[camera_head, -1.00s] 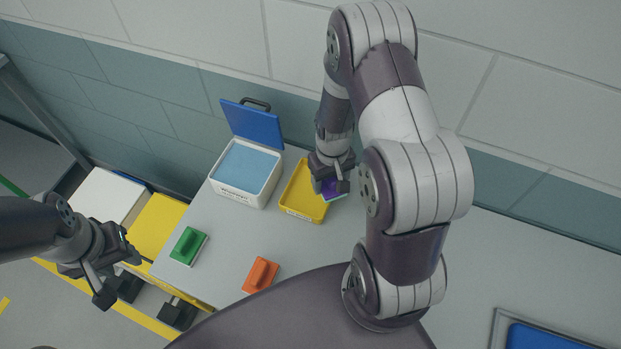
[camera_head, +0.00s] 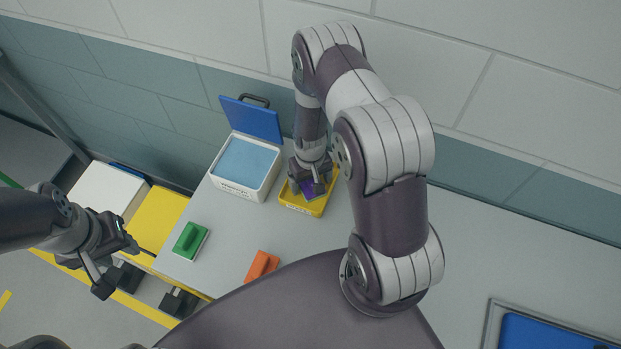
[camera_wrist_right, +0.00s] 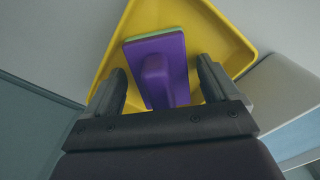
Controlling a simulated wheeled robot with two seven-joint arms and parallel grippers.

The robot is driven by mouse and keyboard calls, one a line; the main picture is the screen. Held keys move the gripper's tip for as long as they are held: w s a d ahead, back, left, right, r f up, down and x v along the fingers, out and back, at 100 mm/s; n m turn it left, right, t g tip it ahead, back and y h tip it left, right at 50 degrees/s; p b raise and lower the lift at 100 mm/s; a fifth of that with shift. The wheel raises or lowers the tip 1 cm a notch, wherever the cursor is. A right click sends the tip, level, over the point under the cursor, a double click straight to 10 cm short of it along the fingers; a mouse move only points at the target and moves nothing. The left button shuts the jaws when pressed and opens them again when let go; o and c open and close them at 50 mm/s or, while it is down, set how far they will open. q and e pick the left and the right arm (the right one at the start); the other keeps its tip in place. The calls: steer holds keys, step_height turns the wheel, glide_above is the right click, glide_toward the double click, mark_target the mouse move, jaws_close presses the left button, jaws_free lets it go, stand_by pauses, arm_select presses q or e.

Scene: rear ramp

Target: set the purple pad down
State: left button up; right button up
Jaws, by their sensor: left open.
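The purple pad (camera_head: 308,189) is over the yellow tray (camera_head: 317,210) on the table and looks to lie on its floor. In the right wrist view the pad (camera_wrist_right: 176,62), with a raised purple handle and a green edge, shows within the tray (camera_wrist_right: 215,25). My right gripper (camera_wrist_right: 162,78) is open, one finger on each side of the handle, with gaps showing on both sides. In the head view my right gripper (camera_head: 309,184) partly hides the pad. My left gripper (camera_head: 118,267) is open and empty, off the table's left end.
A white bin (camera_head: 240,189) with light blue contents and a raised blue lid (camera_head: 251,120) stands left of the tray. A green pad (camera_head: 190,240) and an orange pad (camera_head: 262,266) lie nearer. The wall rises close behind.

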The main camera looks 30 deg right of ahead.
steer(key=shift+r, duration=0.1)
steer(key=shift+r, duration=0.25)
step_height(320, 180, up, 10)
steer(key=b, duration=0.3)
steer(key=shift+r, duration=0.2)
steer(key=s+a+r, duration=0.2)
steer(key=s+r, duration=0.2)
steer(key=r, duration=0.1)
steer(key=s+a+r+n+t, duration=0.1)
steer(key=s+a+r, duration=0.2)
steer(key=s+r, duration=0.2)
steer(key=shift+a+r+t, duration=0.25)
steer(key=shift+r+t, duration=0.05)
steer(key=shift+r, duration=0.25)
steer(key=shift+w, duration=0.15)
